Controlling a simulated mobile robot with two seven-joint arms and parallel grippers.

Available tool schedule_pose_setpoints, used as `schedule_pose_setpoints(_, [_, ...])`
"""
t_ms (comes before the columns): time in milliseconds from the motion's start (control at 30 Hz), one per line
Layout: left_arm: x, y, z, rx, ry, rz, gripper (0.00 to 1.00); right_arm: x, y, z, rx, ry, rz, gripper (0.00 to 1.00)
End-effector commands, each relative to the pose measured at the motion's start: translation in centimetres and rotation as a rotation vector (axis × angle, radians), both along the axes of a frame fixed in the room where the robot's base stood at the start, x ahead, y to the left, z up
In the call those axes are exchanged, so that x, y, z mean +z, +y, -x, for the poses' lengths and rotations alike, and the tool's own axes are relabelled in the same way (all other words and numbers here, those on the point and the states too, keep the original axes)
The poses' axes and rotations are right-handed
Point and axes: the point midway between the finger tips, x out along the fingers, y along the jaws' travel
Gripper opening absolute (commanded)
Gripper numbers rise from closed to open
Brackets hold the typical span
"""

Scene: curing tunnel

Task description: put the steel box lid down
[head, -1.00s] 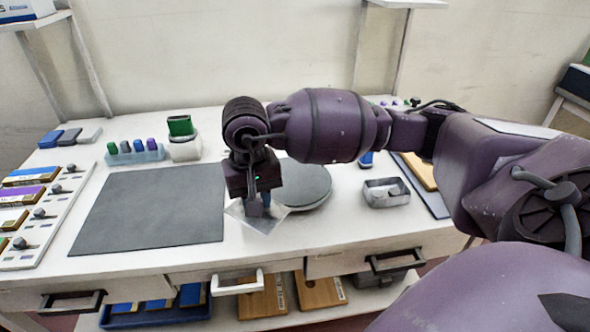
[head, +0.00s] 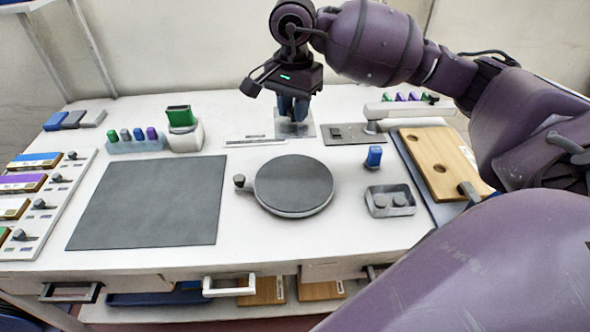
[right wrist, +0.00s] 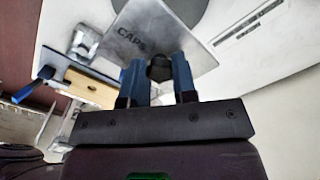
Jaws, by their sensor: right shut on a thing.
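The steel box lid (head: 306,130) is a thin, shiny square plate. My right gripper (head: 293,112) points down at the back of the bench, behind the round turntable. Its blue fingers (right wrist: 158,78) are shut on the lid's dark knob. I cannot tell whether the lid touches the bench top or hangs just above it. An open steel box (head: 390,211) with two round things inside stands at the right of the turntable. My left gripper is not in view.
The turntable (head: 293,185) stands mid-bench, with a dark mat (head: 150,200) to its left. A labelled strip (head: 250,141) lies left of the lid, a grey plate (head: 345,138) right of it.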

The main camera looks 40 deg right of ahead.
Motion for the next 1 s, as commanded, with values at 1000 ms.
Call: schedule_pose_setpoints(1000, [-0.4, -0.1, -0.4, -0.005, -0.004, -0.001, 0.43, -15.6, 0.1, 0.0, 0.001, 0.003, -0.002, 0.03])
